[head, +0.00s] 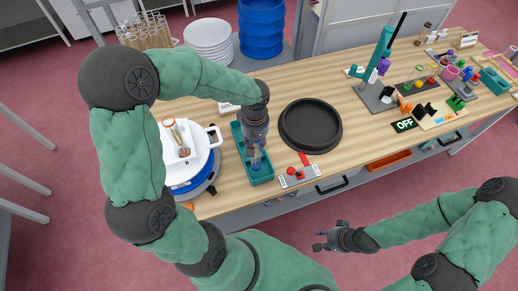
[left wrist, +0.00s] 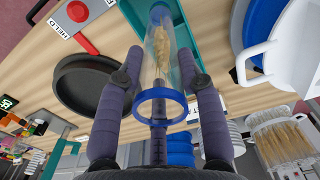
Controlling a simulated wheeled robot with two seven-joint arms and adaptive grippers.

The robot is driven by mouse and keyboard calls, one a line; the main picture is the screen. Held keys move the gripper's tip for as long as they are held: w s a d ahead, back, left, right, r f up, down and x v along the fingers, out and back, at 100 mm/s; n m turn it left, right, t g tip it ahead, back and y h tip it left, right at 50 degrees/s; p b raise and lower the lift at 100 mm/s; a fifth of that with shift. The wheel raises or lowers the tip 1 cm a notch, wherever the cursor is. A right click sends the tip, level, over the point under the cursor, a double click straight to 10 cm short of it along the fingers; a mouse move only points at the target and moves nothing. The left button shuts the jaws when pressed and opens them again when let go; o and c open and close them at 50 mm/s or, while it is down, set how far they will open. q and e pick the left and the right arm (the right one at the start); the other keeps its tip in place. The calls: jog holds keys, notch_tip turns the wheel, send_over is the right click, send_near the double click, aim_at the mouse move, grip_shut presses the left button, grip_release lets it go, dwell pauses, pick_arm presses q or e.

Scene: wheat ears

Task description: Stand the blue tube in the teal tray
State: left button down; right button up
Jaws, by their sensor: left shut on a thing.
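The blue tube (left wrist: 160,106) is clear with a blue rim and a blue lower end, and holds tan wheat ears. My left gripper (head: 256,148) is shut on it, one finger on each side in the left wrist view (left wrist: 160,82). The teal tray (head: 262,181) is a long, narrow tray on the wooden bench, also behind the tube in the left wrist view (left wrist: 187,50). The tube's lower end (head: 257,165) shows within the tray's outline; I cannot tell if it touches the floor. My right gripper (head: 333,238) is empty, fingers apart, in front of the bench.
A white pot with a blue base (head: 187,183) stands close left of the tray. A black round dish (head: 310,126) lies to its right. A small panel with red parts (head: 300,176) is at the front edge. White plates (head: 208,38) and blue containers (head: 261,28) stand behind.

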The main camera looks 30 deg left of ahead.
aim_at(256, 154)
pick_arm(q)
jog(key=shift+w+d+f, duration=0.15)
jog(key=shift+d+f, duration=0.15)
jog(key=shift+f, duration=0.05)
jog(key=f, duration=0.3)
jog(key=shift+w+d+f+b, duration=0.2)
jog(key=shift+f+b, duration=0.1)
jog(key=shift+b, duration=0.1)
jog(key=shift+f, duration=0.15)
jog(key=c, duration=0.8)
grip_release()
